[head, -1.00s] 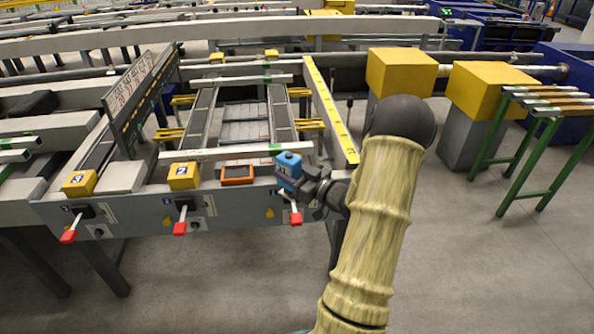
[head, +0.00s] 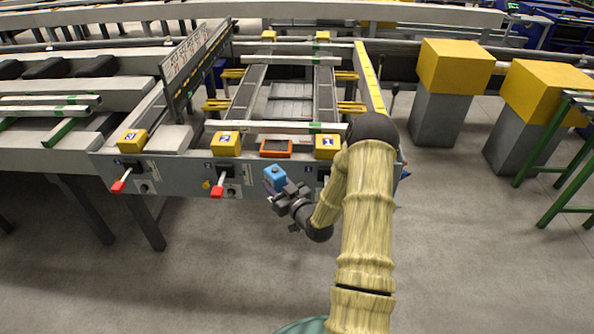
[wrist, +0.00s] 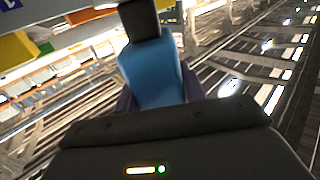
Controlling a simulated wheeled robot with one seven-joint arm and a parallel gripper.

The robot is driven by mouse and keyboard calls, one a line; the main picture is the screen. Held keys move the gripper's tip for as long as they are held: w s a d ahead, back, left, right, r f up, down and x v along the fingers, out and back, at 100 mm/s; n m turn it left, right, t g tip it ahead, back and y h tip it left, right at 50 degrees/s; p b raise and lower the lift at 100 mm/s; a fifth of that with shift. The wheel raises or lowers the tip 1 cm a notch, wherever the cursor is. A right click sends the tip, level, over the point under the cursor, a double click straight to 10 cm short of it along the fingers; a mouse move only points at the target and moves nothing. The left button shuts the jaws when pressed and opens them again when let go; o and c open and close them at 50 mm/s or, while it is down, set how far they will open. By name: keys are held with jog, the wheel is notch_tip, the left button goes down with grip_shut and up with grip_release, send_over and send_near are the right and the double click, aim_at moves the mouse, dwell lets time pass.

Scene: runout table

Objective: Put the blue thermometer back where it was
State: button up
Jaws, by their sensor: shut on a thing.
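The blue thermometer (head: 275,174) is a small blue block with a dark top part. My gripper (head: 284,188) is shut on it and holds it in the air in front of the grey front panel of the runout table (head: 180,170). In the wrist view the blue thermometer (wrist: 154,72) stands tilted between my fingers, with a black part at its upper end. Where it was before cannot be told from these frames.
Yellow numbered blocks (head: 131,141), (head: 226,144) and (head: 328,146) stand along the table's front ledge. An orange-framed tray (head: 276,148) lies between two of them. Red-tipped levers (head: 217,191) stick out from the front panel. The floor in front is clear.

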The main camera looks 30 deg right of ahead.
jog(key=s+a+f+m+h, duration=0.1)
jog(key=a+f+h, duration=0.1)
jog(key=a+f, duration=1)
jog(key=shift+s+a+f+m+h, duration=0.2)
jog(key=shift+a+f+m+h, duration=0.1)
jog(key=shift+a, duration=0.15)
